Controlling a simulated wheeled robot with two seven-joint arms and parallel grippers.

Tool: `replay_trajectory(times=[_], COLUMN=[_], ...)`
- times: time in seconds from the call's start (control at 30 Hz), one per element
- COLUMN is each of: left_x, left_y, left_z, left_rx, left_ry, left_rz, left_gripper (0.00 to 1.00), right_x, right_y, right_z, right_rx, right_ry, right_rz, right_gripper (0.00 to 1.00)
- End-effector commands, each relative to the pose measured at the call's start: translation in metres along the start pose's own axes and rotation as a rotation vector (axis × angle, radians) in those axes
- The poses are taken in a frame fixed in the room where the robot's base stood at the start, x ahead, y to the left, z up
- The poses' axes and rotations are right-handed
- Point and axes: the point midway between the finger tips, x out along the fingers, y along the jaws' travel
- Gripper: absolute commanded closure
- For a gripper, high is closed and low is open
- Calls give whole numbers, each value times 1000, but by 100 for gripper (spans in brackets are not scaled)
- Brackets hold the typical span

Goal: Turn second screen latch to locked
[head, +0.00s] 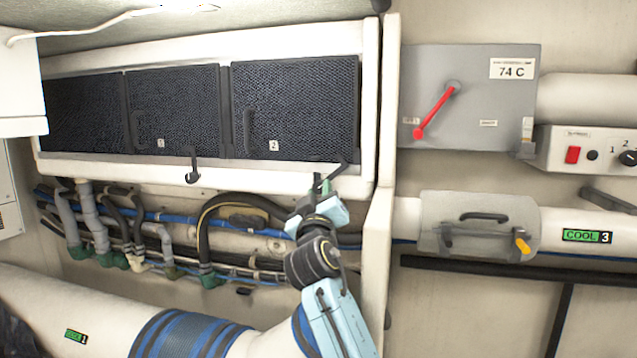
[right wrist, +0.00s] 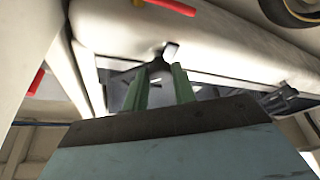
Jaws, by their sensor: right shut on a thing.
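The second screen (head: 300,105), marked 2, is a dark mesh panel in the white frame in the head view. A dark latch (head: 340,168) sits on the frame's lower ledge, below this screen's right corner. My right gripper (head: 322,184) reaches it from below, with its jaws shut on the latch. In the right wrist view, the green fingertips (right wrist: 160,78) are on either side of the dark latch (right wrist: 158,64). The fingers partly hide the latch, so its exact angle is hard to tell. My left gripper is not in view.
Another screen (head: 172,105), marked 1, stands to the left, with a hanging dark latch (head: 192,168) below it. Hoses and cables (head: 215,225) run under the ledge. A white upright post (head: 384,130) is close on the right. A grey box (head: 470,75) with a red lever is beyond it.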

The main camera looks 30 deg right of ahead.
Motion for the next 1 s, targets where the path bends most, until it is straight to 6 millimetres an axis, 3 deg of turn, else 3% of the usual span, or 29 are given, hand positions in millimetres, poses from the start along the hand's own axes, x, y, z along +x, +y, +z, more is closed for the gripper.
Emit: replay_trajectory(times=[0.2,0.67,0.7,0.83,1.0], left_x=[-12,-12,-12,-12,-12], left_y=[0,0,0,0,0], left_z=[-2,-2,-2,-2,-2], left_rx=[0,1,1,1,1], left_ry=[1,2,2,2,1], left_rz=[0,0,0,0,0], left_gripper=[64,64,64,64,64], right_x=[0,0,0,0,0], right_y=[1,0,0,0,1], right_z=[-1,0,0,0,0], right_rx=[-53,-65,-65,-64,-64], right_ry=[-1,0,0,0,0], right_rz=[-22,-26,-26,-26,-26], right_gripper=[100,100,68,52,52])
